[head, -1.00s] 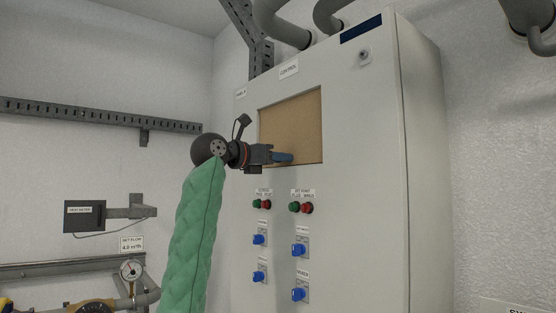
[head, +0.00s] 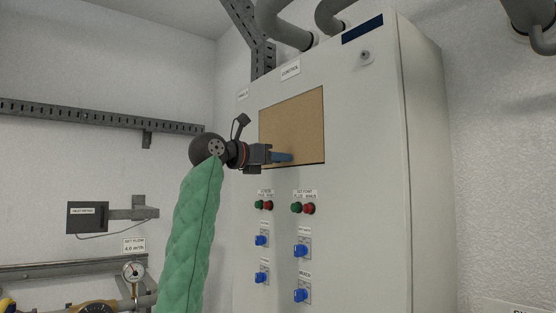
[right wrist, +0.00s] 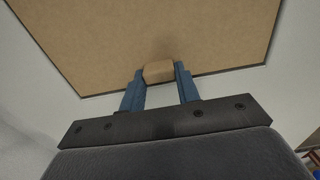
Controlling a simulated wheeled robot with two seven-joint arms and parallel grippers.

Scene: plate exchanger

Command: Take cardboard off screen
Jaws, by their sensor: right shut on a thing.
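The brown cardboard (head: 293,122) covers the screen opening on the front of the light grey control cabinet (head: 365,190). It also fills the top of the right wrist view (right wrist: 150,35). A small tan block (right wrist: 158,71) stands out from the cardboard near its lower edge. My right gripper (head: 290,157) is at the cardboard's lower part, and its blue fingers (right wrist: 159,80) are shut on this block, one on each side. The screen behind the cardboard is hidden. My left gripper is not in view.
Below the cardboard are red and green buttons (head: 302,208) and several blue knobs (head: 301,250). A grey perforated rail (head: 100,117) runs along the left wall. A gauge (head: 133,270) and pipes are at lower left. Thick pipes (head: 275,25) rise above the cabinet.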

